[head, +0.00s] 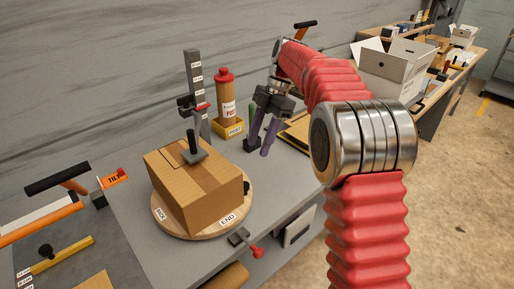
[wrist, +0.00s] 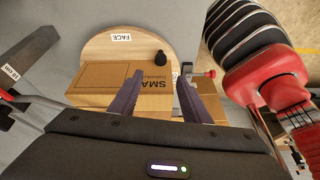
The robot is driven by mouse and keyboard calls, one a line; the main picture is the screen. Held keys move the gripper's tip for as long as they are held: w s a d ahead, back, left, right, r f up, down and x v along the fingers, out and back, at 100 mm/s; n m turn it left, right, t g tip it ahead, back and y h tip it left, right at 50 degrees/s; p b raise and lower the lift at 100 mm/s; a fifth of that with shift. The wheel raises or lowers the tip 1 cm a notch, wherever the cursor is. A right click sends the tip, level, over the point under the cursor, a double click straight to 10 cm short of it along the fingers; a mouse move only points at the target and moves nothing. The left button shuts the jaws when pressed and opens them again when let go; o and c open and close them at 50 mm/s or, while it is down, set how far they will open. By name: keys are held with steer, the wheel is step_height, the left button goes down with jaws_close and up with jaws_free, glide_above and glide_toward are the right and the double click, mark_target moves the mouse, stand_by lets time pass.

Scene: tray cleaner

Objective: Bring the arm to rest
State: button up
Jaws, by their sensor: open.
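My gripper (head: 268,128) hangs from my red arm above the grey bench, to the right of a cardboard box. Its two dark purple fingers are apart, with nothing held between them in the head view. In the wrist view my gripper (wrist: 156,100) shows its fingers spread, with the box (wrist: 105,85) seen beyond and between them. The box (head: 190,185) sits on a round wooden turntable (head: 165,222) marked "END". In the wrist view the turntable (wrist: 95,48) carries a "FACE" label.
A grey post (head: 192,75) with a clamp stands behind the box. A red-topped bottle (head: 226,98) stands in a yellow holder behind. An orange-handled tool (head: 45,220) lies at left. An open white carton (head: 395,70) is on the bench at back right. Open floor (head: 465,190) lies at right.

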stand_by(0.4)
steer(key=s+d+f+m+t+h, duration=0.2)
steer(key=s+d+f+m, duration=0.3)
steer(key=m, duration=1)
steer(key=s+d+r+m+t, duration=0.1)
steer(key=s+m+t, duration=0.1)
steer(key=s, duration=0.7)
steer(key=s+d+r+m+t+h, duration=0.1)
steer(key=s+d+r+m+t, duration=0.1)
steer(key=s, duration=0.6)
steer(key=s+d+r+m+t, duration=0.1)
steer(key=s+m, duration=0.3)
steer(key=s, duration=0.5)
steer(key=shift+s+d+r+m+t+h, duration=0.3)
steer(key=shift+s+d+t+h, duration=0.1)
steer(key=shift+d+t, duration=0.2)
